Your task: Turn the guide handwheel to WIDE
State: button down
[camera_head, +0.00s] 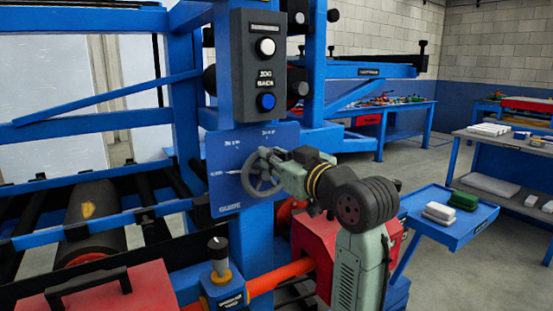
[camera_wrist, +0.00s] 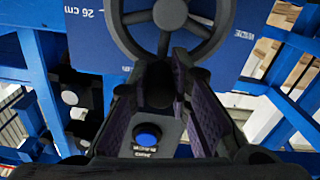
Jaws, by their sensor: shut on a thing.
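The guide handwheel (camera_head: 250,184) is a grey spoked wheel on a blue plate (camera_head: 226,150) on the machine's upright post. My gripper (camera_head: 277,160) reaches in from the right at the wheel's upper right rim. In the wrist view my gripper's fingers (camera_wrist: 160,80) are closed around a dark handle at the rim. The fingers hide part of the handle.
A dark control box (camera_head: 257,75) with a white and a blue button, labelled JOG BACK, hangs above the wheel. Below are a red-orange bar (camera_head: 281,274) and a black knob on a blue block (camera_head: 222,287). A blue side tray (camera_head: 480,218) stands right.

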jog(key=shift+a+f, duration=0.1)
jog(key=shift+f, duration=0.05)
jog(key=c, duration=1.5)
grip_release()
jog(key=shift+o, duration=0.2)
jog(key=v, duration=1.2)
